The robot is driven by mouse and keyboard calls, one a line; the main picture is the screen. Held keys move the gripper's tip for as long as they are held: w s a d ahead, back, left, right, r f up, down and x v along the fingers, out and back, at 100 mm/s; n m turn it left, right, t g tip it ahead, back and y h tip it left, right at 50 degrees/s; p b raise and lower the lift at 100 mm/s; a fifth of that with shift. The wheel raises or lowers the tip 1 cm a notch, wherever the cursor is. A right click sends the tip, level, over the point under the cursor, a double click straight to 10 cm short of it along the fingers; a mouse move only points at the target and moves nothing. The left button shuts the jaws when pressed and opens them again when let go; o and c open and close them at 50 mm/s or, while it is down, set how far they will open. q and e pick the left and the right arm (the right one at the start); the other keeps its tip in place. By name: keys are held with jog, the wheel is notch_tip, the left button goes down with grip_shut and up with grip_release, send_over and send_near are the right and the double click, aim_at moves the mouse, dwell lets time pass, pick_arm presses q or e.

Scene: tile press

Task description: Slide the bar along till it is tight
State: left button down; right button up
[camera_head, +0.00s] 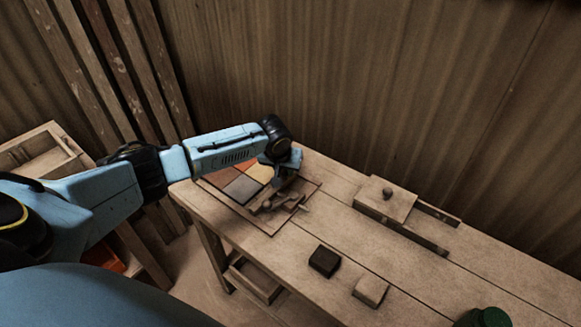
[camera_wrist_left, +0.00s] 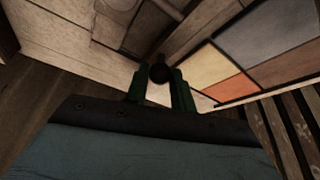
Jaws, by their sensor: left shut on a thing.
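A tile frame (camera_head: 273,231) lies on the workbench with grey, yellow and orange tiles in it. The grey tile (camera_head: 242,188) and the yellow tile (camera_head: 260,172) show in the head view. A wooden bar (camera_head: 268,205) lies across the frame beside the tiles. In the left wrist view the bar (camera_wrist_left: 203,30) runs next to the tiles, with a dark round knob (camera_wrist_left: 160,73) by it. My left gripper (camera_wrist_left: 160,88) is shut on this knob. In the head view, my left gripper (camera_head: 284,170) partly hides the bar and frame. My right gripper is not in view.
A dark block (camera_head: 324,261) and a pale block (camera_head: 370,290) lie near the bench's front edge. A knobbed wooden plate (camera_head: 386,200) on dark rails stands to the right. A green round thing (camera_head: 487,318) is at the bottom right. Bare bench lies between these.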

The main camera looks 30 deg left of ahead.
pick_arm(q)
jog(key=shift+w+a, duration=0.1)
jog(key=shift+a, duration=1.15)
jog(key=c, duration=1.2)
grip_release()
jog(key=shift+s+d+r+p, duration=0.1)
jog(key=shift+s+r+p, duration=0.1)
jog(key=shift+r+p, duration=0.25)
jog(key=p+v, duration=0.1)
jog(key=v, duration=1.1)
jog(key=shift+r+p, duration=0.2)
jog(key=shift+p, duration=0.2)
jog(key=shift+s, duration=0.1)
